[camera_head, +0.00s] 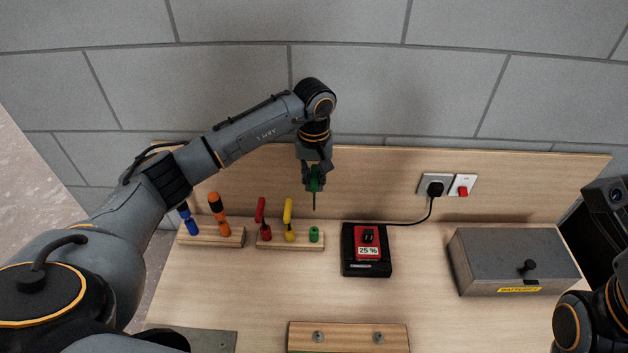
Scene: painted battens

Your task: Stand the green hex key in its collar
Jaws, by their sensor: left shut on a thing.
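The green hex key (314,200) is held in my left gripper (314,185), its thin shaft pointing down. The gripper is shut on its green upper part and hides some of it. The green collar (314,234) stands empty at the right end of a wooden block (290,242). The key's tip shows above the collar in the picture, apart from it. A red hex key (262,218) and a yellow hex key (288,220) stand in the same block, to the left of the green collar. My right gripper is not in view; only part of my right arm shows at the right edge.
Blue and orange screwdrivers (218,212) stand in another block at left. A black charger (348,262) with a red battery marked 25 % is right of the collar, its cord running to a wall socket (435,186). A grey box (505,258) stands right. A wooden board (345,345) lies in front.

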